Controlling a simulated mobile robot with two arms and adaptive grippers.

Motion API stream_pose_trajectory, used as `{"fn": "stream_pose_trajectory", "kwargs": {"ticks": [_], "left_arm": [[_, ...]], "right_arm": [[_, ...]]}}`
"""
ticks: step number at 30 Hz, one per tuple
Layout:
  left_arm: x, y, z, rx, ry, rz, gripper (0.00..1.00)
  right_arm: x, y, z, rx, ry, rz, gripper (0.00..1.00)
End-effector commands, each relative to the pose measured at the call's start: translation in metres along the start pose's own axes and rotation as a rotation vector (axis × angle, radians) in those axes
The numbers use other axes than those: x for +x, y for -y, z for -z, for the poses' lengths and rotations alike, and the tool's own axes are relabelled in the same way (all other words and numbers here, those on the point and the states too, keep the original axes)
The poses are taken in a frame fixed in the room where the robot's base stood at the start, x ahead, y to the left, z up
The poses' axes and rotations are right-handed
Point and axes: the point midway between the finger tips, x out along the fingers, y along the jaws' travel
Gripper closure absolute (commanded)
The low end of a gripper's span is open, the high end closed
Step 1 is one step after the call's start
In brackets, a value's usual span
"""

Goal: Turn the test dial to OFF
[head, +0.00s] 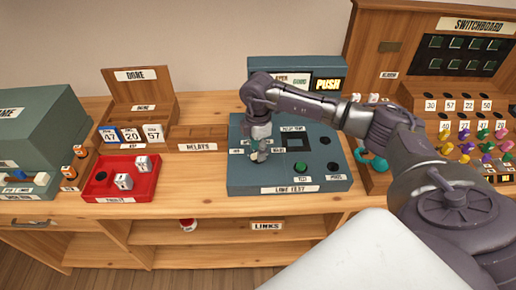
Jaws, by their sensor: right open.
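The test box (320,177), a grey-blue unit labelled "LINE TEST", stands on the wooden desk in the head view. On its top are a green button (301,167) marked "TEST", several black round holes and a dark square window (298,142). My right gripper (259,156) points down over the left part of the box top, among small white labels. It is open, with its fingertips at or close above the surface. The gripper hides the dial there, so I cannot tell its setting or whether the fingers touch it. My left gripper is not in view.
A red tray (92,196) with white relay blocks lies left of the box. A wooden "DONE" rack (142,92) stands behind it. The switchboard (472,55) with coloured plugs is at right. My right arm crosses above the desk. Bare desk runs along the front edge.

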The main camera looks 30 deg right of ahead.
Motion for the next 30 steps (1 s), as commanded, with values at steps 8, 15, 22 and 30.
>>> {"fn": "stream_pose_trajectory", "kwargs": {"ticks": [8, 15, 22, 30], "left_arm": [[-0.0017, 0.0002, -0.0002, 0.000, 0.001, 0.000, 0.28], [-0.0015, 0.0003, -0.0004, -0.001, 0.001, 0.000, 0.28], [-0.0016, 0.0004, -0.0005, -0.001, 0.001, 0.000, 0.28], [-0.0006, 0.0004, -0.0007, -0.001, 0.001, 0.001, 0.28]], "right_arm": [[0.0111, -0.0002, -0.0002, 0.000, 0.000, -0.002, 0.59], [0.0108, -0.0002, 0.0000, 0.000, 0.000, -0.001, 0.73], [0.0105, -0.0002, 0.0001, 0.000, 0.000, -0.002, 1.00], [0.0105, -0.0004, 0.0001, -0.015, -0.001, -0.002, 1.00]]}}
